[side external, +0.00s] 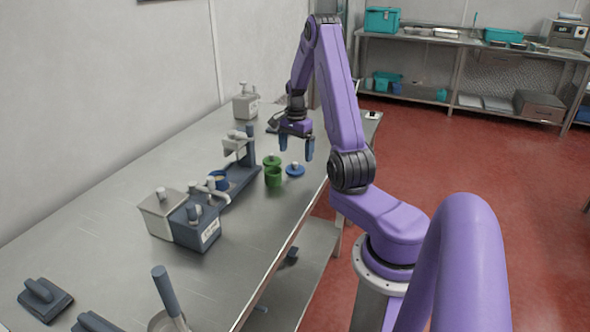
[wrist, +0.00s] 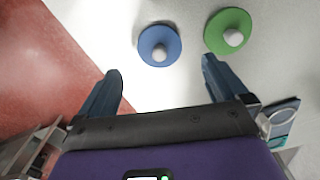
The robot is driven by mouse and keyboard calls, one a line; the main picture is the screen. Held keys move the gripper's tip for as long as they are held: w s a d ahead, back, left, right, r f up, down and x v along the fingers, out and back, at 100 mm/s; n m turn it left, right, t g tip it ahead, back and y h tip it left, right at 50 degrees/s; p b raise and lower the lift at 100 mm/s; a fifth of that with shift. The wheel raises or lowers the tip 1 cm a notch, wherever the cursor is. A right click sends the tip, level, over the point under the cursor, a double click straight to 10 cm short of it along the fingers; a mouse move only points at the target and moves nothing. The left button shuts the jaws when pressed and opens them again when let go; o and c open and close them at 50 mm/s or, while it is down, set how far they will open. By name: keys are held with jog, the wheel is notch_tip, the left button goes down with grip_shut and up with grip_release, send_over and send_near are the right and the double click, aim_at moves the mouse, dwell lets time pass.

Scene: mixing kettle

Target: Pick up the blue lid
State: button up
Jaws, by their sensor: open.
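The blue lid (side external: 295,170) is a flat disc with a pale knob, lying on the steel table near its right edge. In the wrist view the blue lid (wrist: 159,46) lies ahead of my gripper, between the lines of the two fingers and apart from them. My gripper (side external: 296,145) is open and empty, pointing down above the table close to the blue lid. In the wrist view both fingers (wrist: 160,82) are spread wide with nothing between them.
A dispenser stand (side external: 246,160) is to the left. Two boxes (side external: 195,222) stand nearer the camera. The table's right edge (side external: 290,240) is close.

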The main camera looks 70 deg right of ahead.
aim_at(295, 167)
jog(key=shift+f, duration=2.65)
jog(key=c, duration=1.1)
